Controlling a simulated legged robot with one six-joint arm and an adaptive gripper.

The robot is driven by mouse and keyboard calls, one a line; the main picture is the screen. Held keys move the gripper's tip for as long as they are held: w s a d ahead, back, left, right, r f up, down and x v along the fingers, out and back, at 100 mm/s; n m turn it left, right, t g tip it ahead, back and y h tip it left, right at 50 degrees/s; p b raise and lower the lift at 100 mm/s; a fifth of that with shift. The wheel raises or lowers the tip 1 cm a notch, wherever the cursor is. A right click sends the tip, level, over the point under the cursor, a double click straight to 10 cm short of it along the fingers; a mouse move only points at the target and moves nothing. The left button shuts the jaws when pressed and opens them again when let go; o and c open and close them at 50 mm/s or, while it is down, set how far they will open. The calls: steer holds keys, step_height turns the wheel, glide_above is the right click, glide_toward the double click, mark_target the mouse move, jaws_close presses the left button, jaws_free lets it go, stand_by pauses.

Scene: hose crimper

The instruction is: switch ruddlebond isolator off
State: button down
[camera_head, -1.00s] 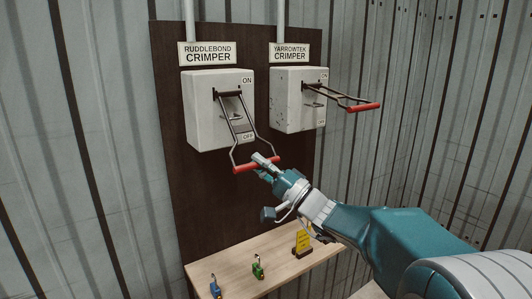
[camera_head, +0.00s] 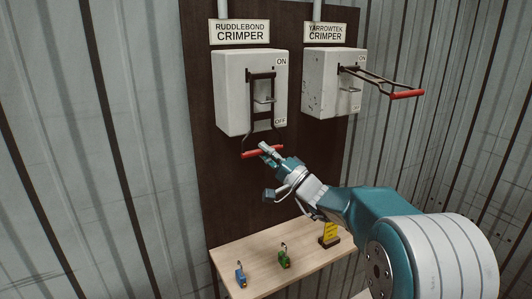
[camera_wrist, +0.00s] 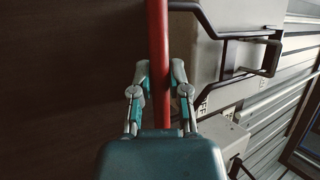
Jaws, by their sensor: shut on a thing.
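The Ruddlebond isolator (camera_head: 233,95) is a pale box under a sign (camera_head: 240,32) reading RUDDLEBOND CRIMPER, marked ON at the top and OFF at the bottom. Its dark lever frame (camera_head: 250,110) hangs down, close along the box front, with the red handle bar (camera_head: 250,154) below the box near the OFF end. My gripper (camera_head: 267,150) is shut on the red bar. In the wrist view my gripper (camera_wrist: 160,80) has its two fingers on either side of the red bar (camera_wrist: 157,30). The fingertip contact is partly hidden.
The Yarrowtek isolator (camera_head: 325,85) stands to the right, its red-handled lever (camera_head: 406,94) sticking outward. Below, a wooden shelf (camera_head: 262,258) holds a blue padlock (camera_head: 240,277), a green padlock (camera_head: 284,259) and a yellow sign (camera_head: 330,233). Both boxes are on a dark board.

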steer(key=shift+w+a, duration=0.15)
steer(key=shift+w, duration=0.1)
steer(key=c, duration=0.6)
jaws_free()
steer(key=shift+w+f, duration=0.1)
steer(key=shift+a, duration=0.25)
steer(key=shift+d, duration=0.3)
steer(key=v, duration=1.1)
steer(key=shift+f, duration=0.3)
